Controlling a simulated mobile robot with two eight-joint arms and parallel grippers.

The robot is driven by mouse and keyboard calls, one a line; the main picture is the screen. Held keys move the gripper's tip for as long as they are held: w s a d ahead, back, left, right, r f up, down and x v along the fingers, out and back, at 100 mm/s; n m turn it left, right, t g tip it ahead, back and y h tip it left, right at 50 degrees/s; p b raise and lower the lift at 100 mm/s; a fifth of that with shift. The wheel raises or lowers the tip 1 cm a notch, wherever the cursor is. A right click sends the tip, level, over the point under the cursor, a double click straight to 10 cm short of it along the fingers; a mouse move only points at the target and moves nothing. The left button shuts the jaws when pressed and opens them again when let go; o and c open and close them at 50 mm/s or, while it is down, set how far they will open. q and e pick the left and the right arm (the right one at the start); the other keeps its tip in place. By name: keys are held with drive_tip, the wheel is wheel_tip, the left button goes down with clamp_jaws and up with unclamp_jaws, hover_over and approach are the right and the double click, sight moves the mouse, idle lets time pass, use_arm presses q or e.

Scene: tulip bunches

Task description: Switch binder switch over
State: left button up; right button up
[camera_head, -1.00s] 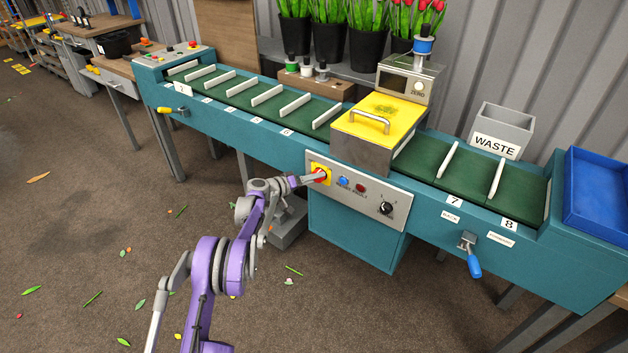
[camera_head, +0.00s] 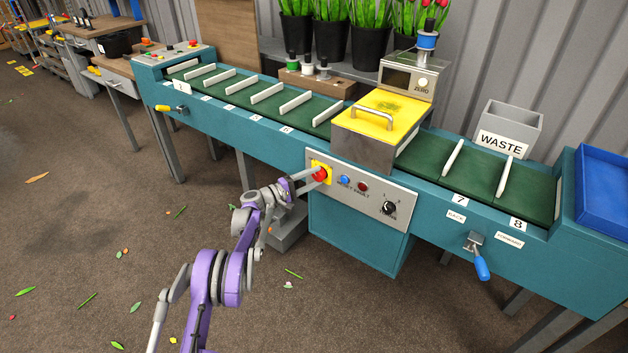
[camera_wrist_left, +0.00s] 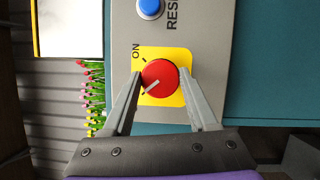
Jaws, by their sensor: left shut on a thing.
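The binder switch is a round red knob (camera_head: 320,174) on a yellow plate, on the grey control panel (camera_head: 401,211) of the teal binding machine. My left gripper (camera_head: 314,178) reaches it from the front left. In the left wrist view the two grey fingers (camera_wrist_left: 162,88) stand on either side of the red knob (camera_wrist_left: 160,76) and grip it. A pale line on the knob slants toward the lower left there. The ON label (camera_wrist_left: 136,51) is at the upper left of the knob, and the line does not point at it. My right gripper is not in view.
A blue button (camera_head: 344,180), a red fault light (camera_head: 362,187) and a black selector (camera_head: 389,208) sit right of the switch. A blue-handled lever (camera_head: 481,266) hangs further right. The green slotted conveyor (camera_head: 430,151) runs above. The floor in front is open, with scattered leaves.

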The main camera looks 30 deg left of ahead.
use_arm(q)
drive_tip(key=shift+n, duration=0.5)
drive_tip(key=o, duration=1.4)
drive_tip(key=p+v, duration=0.1)
drive_tip(key=v, duration=1)
drive_tip(key=shift+d+f, duration=0.1)
drive_tip(key=shift+f, duration=0.05)
